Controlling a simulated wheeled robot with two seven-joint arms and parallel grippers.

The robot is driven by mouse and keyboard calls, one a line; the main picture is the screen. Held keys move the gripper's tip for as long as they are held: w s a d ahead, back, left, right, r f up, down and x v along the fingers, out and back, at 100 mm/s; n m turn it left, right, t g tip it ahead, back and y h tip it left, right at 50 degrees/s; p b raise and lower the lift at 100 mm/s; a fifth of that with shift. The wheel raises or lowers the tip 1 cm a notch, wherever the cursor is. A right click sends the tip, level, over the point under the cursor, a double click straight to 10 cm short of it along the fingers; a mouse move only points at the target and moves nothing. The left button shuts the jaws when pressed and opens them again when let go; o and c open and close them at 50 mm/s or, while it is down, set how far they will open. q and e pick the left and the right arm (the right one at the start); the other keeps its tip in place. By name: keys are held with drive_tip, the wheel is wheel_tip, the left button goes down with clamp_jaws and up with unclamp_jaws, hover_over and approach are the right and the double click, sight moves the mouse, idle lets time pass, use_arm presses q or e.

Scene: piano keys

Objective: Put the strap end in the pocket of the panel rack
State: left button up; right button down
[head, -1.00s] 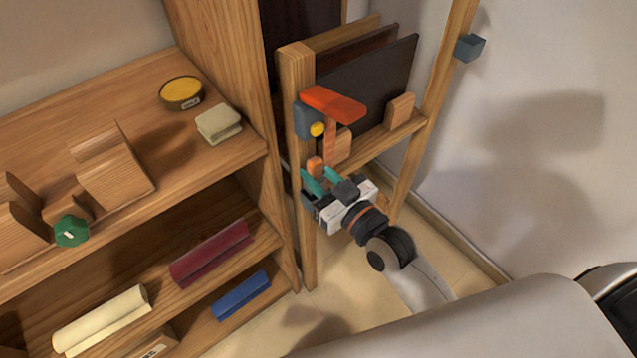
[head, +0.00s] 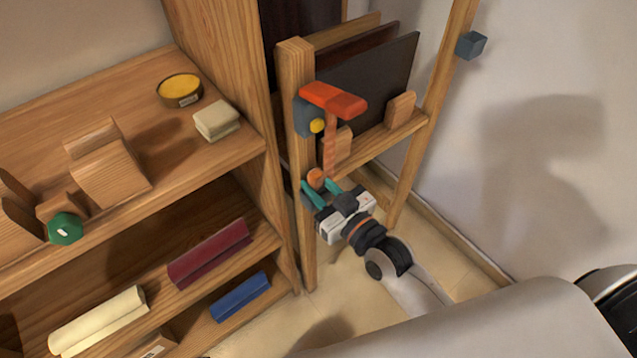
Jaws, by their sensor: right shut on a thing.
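The panel rack (head: 297,75) is a wooden frame holding several dark panels (head: 375,80). An orange-red strap (head: 331,140) hangs at its near post, below a red-orange bar (head: 333,99). A blue-grey block (head: 303,117) with a yellow button (head: 317,125) sits on the post beside it. My right gripper (head: 318,187), with teal fingers, is shut on the orange strap end (head: 316,177) low beside the post. The pocket cannot be made out clearly; the fingers cover part of the post there. My left gripper is not in view.
A wooden shelf unit (head: 225,165) stands left of the rack, with a yellow-topped tin (head: 180,90), a pale block (head: 216,121) and a green knob (head: 66,228). A blue cube (head: 471,45) is on the far post. Floor right of the rack is clear.

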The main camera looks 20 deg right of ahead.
drive_tip(key=c, duration=1.1)
unclamp_jaws()
